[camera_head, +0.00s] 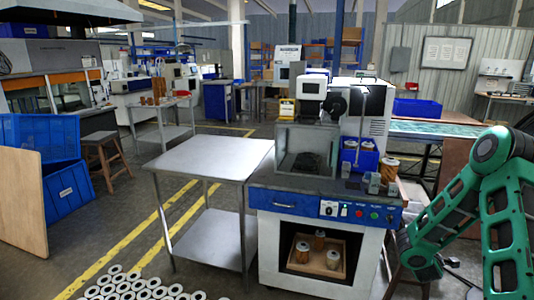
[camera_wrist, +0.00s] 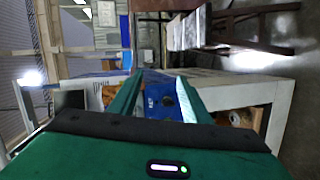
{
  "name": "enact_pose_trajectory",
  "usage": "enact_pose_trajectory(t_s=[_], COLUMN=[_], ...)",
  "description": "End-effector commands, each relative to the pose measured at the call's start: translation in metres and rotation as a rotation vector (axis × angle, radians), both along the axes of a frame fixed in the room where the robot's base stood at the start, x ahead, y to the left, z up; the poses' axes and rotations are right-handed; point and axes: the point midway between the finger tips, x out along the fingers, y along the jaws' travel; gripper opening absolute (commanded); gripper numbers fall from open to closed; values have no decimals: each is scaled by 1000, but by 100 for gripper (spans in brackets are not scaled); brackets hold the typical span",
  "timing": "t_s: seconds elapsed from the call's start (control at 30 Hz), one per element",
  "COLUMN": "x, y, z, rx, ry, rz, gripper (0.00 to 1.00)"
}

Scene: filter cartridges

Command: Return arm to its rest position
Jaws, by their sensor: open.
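My green arm (camera_head: 455,212) is bent at the right side of the head view, beside the machine. My gripper (camera_wrist: 158,88) is open in the wrist view, with nothing visible between its fingers except the background. A cartridge (camera_head: 390,168) stands beside the bin. More cartridges (camera_head: 333,259) stand in a wooden tray (camera_head: 320,268) inside the machine's lower opening. The wrist view is turned sideways.
The machine (camera_head: 330,200) stands left of my arm. A bare metal table (camera_head: 210,157) adjoins it. Blue crates (camera_head: 68,190) and a wooden board (camera_head: 22,200) stand at the left. Several white rings (camera_head: 140,285) lie on the floor. A green-topped bench (camera_head: 440,130) stands behind my arm.

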Motion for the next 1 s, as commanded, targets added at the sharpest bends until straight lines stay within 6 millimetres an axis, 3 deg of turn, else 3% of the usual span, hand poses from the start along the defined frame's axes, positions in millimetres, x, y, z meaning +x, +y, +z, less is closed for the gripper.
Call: enact_pose_trajectory(t_s=[0.03,0.2,0.53,0.77,1.0], x=[-6,-38,-123,-195,-275], y=[-8,-32,-49,-33,7], z=[14,42,95,123,144], rx=[23,140,403,615,858], ry=[9,50,94,115,153], rz=[-38,-190,-498,-705,-902], gripper=[44,44,44,44,44])
